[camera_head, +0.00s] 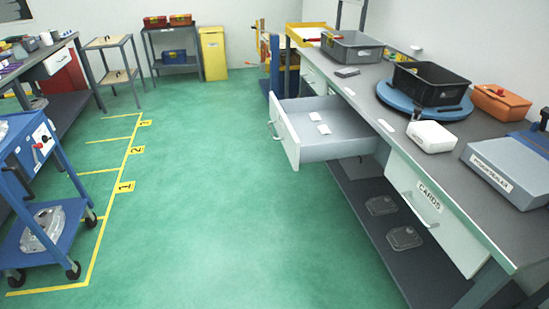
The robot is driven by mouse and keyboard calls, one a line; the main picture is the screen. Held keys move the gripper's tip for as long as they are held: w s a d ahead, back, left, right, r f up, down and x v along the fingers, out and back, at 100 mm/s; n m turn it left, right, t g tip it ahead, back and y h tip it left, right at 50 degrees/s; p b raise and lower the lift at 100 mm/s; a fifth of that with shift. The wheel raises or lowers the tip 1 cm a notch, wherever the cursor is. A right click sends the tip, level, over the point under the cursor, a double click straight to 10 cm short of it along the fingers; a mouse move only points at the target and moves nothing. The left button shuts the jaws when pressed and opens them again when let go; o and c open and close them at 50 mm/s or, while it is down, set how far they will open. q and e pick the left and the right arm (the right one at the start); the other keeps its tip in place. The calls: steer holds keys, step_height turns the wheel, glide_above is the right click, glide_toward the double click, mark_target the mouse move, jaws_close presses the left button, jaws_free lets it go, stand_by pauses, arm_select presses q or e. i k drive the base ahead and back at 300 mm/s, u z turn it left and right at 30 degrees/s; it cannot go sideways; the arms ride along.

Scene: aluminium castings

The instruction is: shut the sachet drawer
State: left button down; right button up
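An open drawer (290,140) sticks out from the right-hand workbench, towards the left of the picture. It is pale grey with a handle (273,130) on its front. A few small white packets (319,121) lie inside it; they look like sachets, but I cannot read any label on this drawer. Another drawer front marked CARDS (420,195) sits nearer on the same bench. Neither of my grippers is in view.
The bench top holds a black bin (425,84) on a blue turntable (395,98), a white box (431,136), an orange box (500,101) and a heat sealer (505,165). A blue cart (30,235) stands at left. Green floor (210,190) between is clear.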

mark_target(351, 135)
steer(key=u, duration=0.3)
steer(key=i, duration=1.4)
steer(key=z, duration=0.85)
